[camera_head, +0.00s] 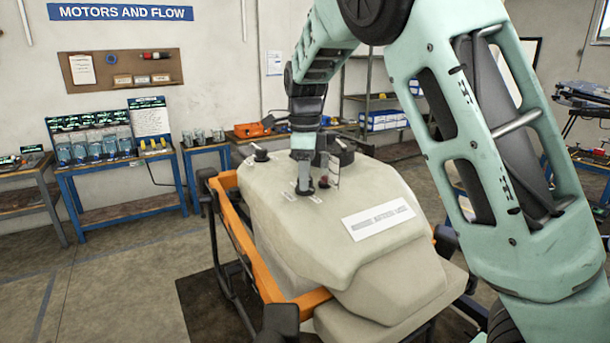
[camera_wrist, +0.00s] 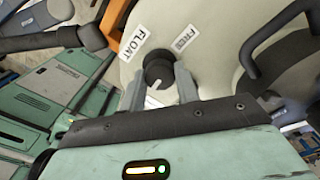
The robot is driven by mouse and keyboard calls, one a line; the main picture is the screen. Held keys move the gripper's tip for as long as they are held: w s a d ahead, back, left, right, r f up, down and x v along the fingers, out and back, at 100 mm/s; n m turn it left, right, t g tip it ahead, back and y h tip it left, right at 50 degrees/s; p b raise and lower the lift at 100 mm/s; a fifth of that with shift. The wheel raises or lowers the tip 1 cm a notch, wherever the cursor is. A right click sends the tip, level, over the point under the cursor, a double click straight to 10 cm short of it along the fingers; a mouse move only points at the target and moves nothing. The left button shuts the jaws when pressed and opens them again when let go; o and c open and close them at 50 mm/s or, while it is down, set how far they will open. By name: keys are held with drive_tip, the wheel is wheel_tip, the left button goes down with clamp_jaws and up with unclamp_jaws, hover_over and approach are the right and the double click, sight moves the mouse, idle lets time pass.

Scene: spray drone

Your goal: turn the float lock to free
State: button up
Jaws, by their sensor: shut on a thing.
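The float lock is a round black knob (camera_wrist: 158,68) on the beige body of the spray drone (camera_head: 350,215). In the wrist view a FLOAT label (camera_wrist: 133,41) lies up and left of the knob, and a FREE label (camera_wrist: 184,38) up and right. A pale mark shows on the knob's lower side; I cannot tell which label the knob is set to. My gripper (camera_wrist: 161,88) has one finger on each side of the knob and is shut on it. In the head view my gripper (camera_head: 304,188) points down onto the top of the body and hides the knob.
A black handle (camera_wrist: 275,40) rises right of the knob in the wrist view. Other dark knobs (camera_head: 260,152) stand on the body's far edge. An orange frame (camera_head: 262,270) runs along its left side. Blue workbenches (camera_head: 130,212) stand behind, with free floor in front.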

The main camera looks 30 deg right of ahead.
drive_tip(key=n, duration=0.4)
drive_tip(key=n+b, duration=0.1)
drive_tip(key=n, duration=0.4)
drive_tip(key=shift+w, duration=0.1)
drive_tip(key=n, duration=0.4)
drive_tip(key=shift+n+b, duration=0.3)
drive_tip(key=shift+b, duration=0.05)
drive_tip(key=n, duration=0.4)
drive_tip(key=shift+r+n+b, duration=0.1)
drive_tip(key=shift+n+b, duration=0.2)
drive_tip(key=n, duration=0.3)
drive_tip(key=shift+n, duration=0.3)
drive_tip(key=n, duration=0.4)
drive_tip(key=shift+b, duration=0.35)
drive_tip(key=n, duration=0.4)
drive_tip(key=shift+n, duration=2)
